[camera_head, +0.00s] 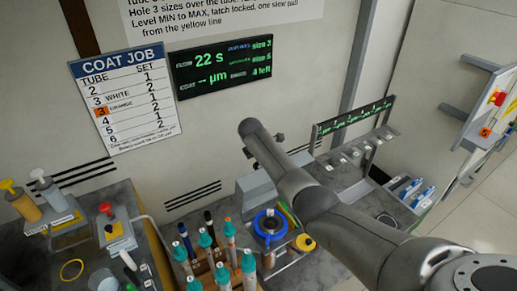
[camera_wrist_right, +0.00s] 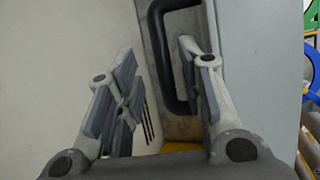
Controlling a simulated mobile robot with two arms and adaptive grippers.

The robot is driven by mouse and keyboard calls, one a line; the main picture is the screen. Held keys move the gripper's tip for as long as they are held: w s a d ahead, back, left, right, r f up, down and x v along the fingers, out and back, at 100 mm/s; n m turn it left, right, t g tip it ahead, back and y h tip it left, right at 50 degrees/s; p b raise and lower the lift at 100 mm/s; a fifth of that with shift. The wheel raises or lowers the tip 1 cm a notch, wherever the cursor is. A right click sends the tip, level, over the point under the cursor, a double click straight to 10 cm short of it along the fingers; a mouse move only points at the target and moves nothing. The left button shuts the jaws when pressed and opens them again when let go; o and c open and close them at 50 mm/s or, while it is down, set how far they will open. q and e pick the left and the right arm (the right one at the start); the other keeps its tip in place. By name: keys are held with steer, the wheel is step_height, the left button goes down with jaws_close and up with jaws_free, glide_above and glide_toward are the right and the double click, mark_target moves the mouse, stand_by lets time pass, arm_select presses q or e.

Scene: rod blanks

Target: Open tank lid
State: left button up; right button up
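A grey box-shaped housing (camera_head: 257,187), which looks like the tank, stands on the bench behind a blue ring fixture (camera_head: 270,223), partly hidden by my right arm. In the right wrist view, a black bar handle (camera_wrist_right: 160,50) stands beside a pale grey panel (camera_wrist_right: 258,70). I cannot tell whether the panel is the lid or the tank's side. My right gripper (camera_wrist_right: 156,52) is open, its fingers apart, with the handle between them in the picture and closer to the right finger. Contact is not clear. In the head view the gripper is mostly hidden behind my arm. My left gripper is not in view.
Several teal-capped tubes (camera_head: 222,270) stand at the front of the bench. A yellow round knob (camera_head: 305,243) is beside the blue ring. A rack with a green display strip (camera_head: 353,120) stands to the right. Pump bottles (camera_head: 48,190) stand at left.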

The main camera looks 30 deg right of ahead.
steer(key=v, duration=0.9)
stand_by(0.4)
